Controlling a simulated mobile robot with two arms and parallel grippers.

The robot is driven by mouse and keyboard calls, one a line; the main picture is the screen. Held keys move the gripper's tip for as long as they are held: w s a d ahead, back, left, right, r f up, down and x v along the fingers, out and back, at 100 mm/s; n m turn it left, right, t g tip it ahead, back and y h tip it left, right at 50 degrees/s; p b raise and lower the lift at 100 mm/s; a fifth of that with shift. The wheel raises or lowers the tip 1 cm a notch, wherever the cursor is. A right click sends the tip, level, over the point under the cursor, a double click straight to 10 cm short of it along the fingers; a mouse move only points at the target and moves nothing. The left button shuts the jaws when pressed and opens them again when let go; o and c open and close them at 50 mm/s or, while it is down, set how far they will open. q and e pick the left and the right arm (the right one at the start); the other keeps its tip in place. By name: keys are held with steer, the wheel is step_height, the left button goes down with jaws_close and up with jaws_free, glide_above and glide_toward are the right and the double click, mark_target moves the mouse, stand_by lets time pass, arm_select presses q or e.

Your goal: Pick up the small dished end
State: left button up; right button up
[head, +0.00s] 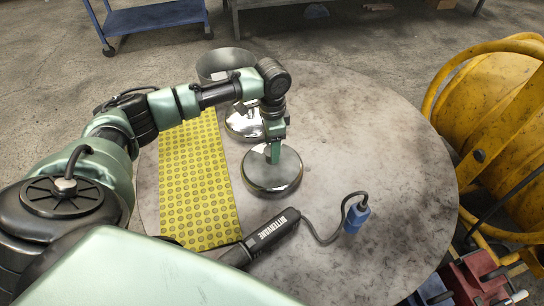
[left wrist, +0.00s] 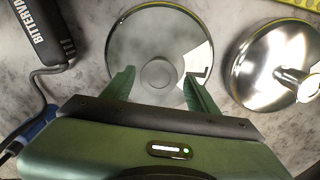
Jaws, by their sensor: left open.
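A shiny, round dished end (head: 262,183) lies on the round table, right of the yellow mat. My left gripper (head: 273,152) points down over it. In the left wrist view this dished end (left wrist: 150,30) lies ahead of the gripper, with a round boss at its centre between the open fingers (left wrist: 159,74). I cannot tell whether the fingers touch it. A second polished dished end (head: 240,126) lies farther back, partly hidden by my arm; it also shows at the right of the left wrist view (left wrist: 262,72). Which is smaller is hard to tell. My right gripper is not in view.
A yellow dotted mat (head: 195,190) lies on the left of the table (head: 370,140). A grey cylinder (head: 222,62) stands at the back. A black BITTERVANE tool (head: 272,233) and its cord with a blue plug (head: 356,217) lie in front. The table's right side is clear.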

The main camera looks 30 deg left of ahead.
arm_select(q)
step_height(320, 180, down, 3)
steer(key=shift+f+b, duration=0.1)
steer(key=shift+b, duration=0.25)
jaws_close()
steer(key=shift+r, duration=0.2)
